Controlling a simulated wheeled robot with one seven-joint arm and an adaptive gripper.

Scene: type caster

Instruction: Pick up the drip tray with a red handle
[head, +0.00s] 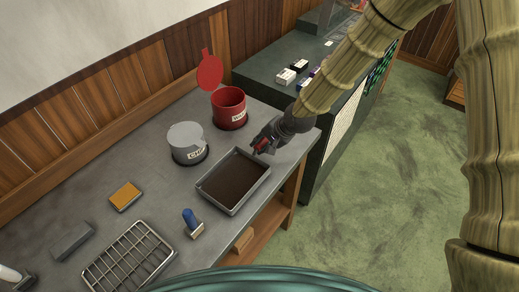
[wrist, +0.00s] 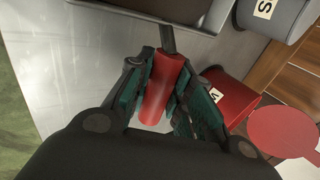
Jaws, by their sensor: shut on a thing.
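The drip tray (head: 252,194) is a shallow grey rectangular pan with a dark brown inside, at the right front of the grey counter. Its rim (wrist: 217,18) shows at the top of the wrist view. Its red handle (wrist: 160,92) is a cylinder on a dark stem joined to the tray. My gripper (head: 262,147) is at the tray's far right corner. In the wrist view its dark green-padded fingers (wrist: 168,80) are shut on the red handle, one on each side. I cannot tell whether the tray is clear of the counter; it looks level.
A red canister (head: 229,108) with a raised round lid stands close behind the gripper. A grey canister (head: 187,143) stands left of it. A blue-handled tool (head: 190,218), a yellow block (head: 125,196) and a wire rack (head: 130,258) lie left of the tray. A dark cabinet (head: 320,120) stands beyond.

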